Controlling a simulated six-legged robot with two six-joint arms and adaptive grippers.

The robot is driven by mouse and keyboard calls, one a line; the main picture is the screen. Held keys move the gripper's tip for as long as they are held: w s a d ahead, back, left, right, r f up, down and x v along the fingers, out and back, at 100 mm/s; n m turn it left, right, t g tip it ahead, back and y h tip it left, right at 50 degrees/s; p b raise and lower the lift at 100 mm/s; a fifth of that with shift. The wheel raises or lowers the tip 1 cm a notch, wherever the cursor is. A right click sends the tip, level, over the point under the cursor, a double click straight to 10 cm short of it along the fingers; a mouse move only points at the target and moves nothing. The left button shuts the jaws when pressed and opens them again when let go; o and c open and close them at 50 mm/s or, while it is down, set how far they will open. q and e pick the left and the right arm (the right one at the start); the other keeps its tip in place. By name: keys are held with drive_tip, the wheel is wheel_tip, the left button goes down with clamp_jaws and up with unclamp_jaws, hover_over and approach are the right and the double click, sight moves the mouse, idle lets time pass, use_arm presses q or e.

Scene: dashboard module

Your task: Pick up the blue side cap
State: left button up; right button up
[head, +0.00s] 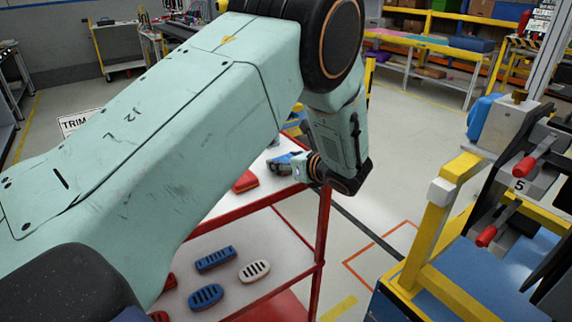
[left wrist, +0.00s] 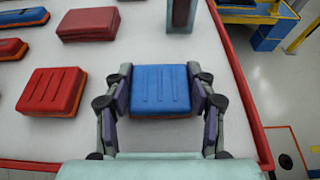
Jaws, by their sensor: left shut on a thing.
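The blue side cap (left wrist: 160,92) is a squarish blue block with grooves on top. In the left wrist view it sits between both fingers of my left gripper (left wrist: 160,80), which touch its left and right sides. My left gripper (head: 287,163) is small in the head view, over the upper white shelf of a red-framed rack (head: 321,230), and partly hidden by my arm. I cannot tell whether the cap still touches the shelf. My right gripper is not in view.
Red caps (left wrist: 52,92) and (left wrist: 88,24) lie left of the blue cap, with longer blue and red pieces beyond. A dark post (left wrist: 180,14) stands just ahead. The shelf's red rim (left wrist: 238,85) is close on the right. A yellow-framed fixture (head: 430,230) stands at right.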

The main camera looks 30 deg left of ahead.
use_arm(q)
drive_tip(key=shift+r, duration=0.15)
drive_tip(key=shift+c, duration=2)
